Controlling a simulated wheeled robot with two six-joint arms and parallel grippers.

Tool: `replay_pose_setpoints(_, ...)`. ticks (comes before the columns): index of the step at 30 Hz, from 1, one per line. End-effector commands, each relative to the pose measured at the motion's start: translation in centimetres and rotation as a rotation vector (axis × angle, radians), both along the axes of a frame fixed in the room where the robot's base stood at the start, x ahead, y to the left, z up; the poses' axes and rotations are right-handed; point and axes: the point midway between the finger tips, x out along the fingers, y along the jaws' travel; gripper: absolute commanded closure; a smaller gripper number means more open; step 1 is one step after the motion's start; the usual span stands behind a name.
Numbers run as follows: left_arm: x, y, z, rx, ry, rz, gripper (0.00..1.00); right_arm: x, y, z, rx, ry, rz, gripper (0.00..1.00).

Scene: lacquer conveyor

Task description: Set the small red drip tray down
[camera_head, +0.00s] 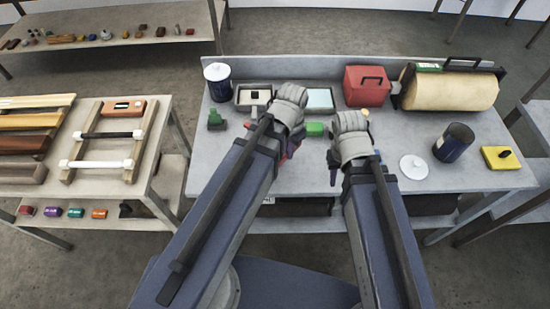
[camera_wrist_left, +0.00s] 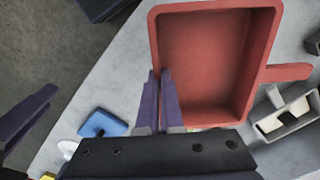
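The small red drip tray (camera_wrist_left: 205,60) fills the upper middle of the left wrist view, its empty inside facing the camera. My left gripper (camera_wrist_left: 160,85) has its two purple fingers close together on either side of the tray's near-left wall, pinching it. In the head view my left gripper (camera_head: 287,152) is over the front middle of the table, and its wrist hides most of the tray. Whether the tray touches the tabletop is hidden. My right gripper (camera_head: 334,166) is just to the right, pointing down, its fingers mostly hidden behind the wrist.
The grey table (camera_head: 385,180) has bare room at its front right. A white lid (camera_head: 413,167), dark can (camera_head: 453,143) and yellow block (camera_head: 500,158) are at right.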

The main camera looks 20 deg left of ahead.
Motion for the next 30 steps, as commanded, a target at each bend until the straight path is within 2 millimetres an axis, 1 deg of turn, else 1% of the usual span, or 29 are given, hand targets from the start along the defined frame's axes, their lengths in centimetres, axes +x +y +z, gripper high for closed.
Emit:
replay_pose_setpoints(1, 0.8, 0.3, 0.3, 0.0, 0.0, 0.118, 1.0, 0.0, 0.0, 0.3, 0.0, 0.0, 0.0, 0.67)
replay_pose_setpoints(3, 1.5, 0.7, 0.5, 0.0, 0.0, 0.296, 1.0, 0.0, 0.0, 0.5, 0.0, 0.0, 0.0, 0.67)
replay_pose_setpoints(15, 5.6, 3.4, 1.6, 0.001, 0.001, 1.321, 1.0, 0.0, 0.0, 1.6, 0.0, 0.0, 0.0, 0.67)
replay_pose_setpoints(21, 7.4, 4.8, 2.0, 0.001, 0.002, 1.794, 1.0, 0.0, 0.0, 2.0, 0.0, 0.0, 0.0, 0.67)
replay_pose_setpoints(24, 8.1, 5.4, 2.2, 0.001, 0.002, 1.983, 1.0, 0.0, 0.0, 2.2, 0.0, 0.0, 0.0, 0.67)
replay_pose_setpoints(27, 8.5, 5.9, 2.3, 0.001, 0.002, 2.123, 1.0, 0.0, 0.0, 2.3, 0.0, 0.0, 0.0, 0.67)
replay_pose_setpoints(30, 8.8, 6.1, 2.4, 0.002, 0.001, 2.217, 1.0, 0.0, 0.0, 2.4, 0.0, 0.0, 0.0, 0.67)
